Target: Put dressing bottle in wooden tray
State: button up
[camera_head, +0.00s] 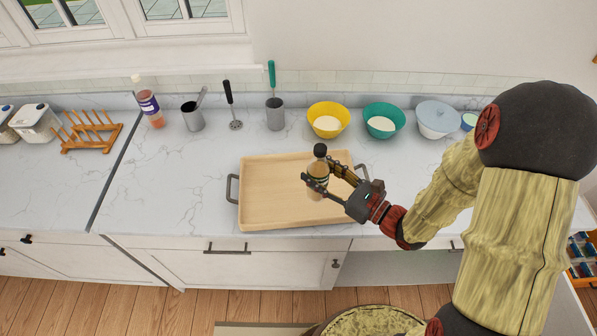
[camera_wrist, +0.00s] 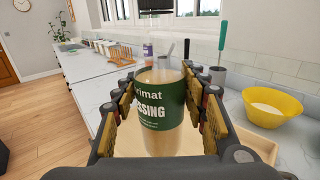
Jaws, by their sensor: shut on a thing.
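The dressing bottle (camera_head: 317,180) has a dark cap, a tan body and a dark green label. My gripper (camera_head: 332,178) is shut on its body, one finger on each side. In the wrist view the bottle (camera_wrist: 158,108) stands upright between my gripper's fingers (camera_wrist: 158,115), its label facing the camera. The wooden tray (camera_head: 262,205) is a light rectangular tray with dark side handles on the counter. The bottle appears over the tray's right half. Whether its base touches the tray floor I cannot tell.
A purple-labelled bottle (camera_head: 149,103), a utensil cup (camera_head: 193,116) and a wooden rack (camera_head: 90,132) stand left. The tray's left half is empty.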

jog(key=w+a+f+b, duration=0.2)
jog(key=w+a+f, duration=0.2)
jog(key=w+f, duration=0.6)
jog(key=shift+a+f, duration=0.4)
jog(key=shift+f, duration=0.45)
jog(key=o, duration=1.5)
jog(key=shift+f, duration=0.15)
jog(key=shift+c, duration=0.2)
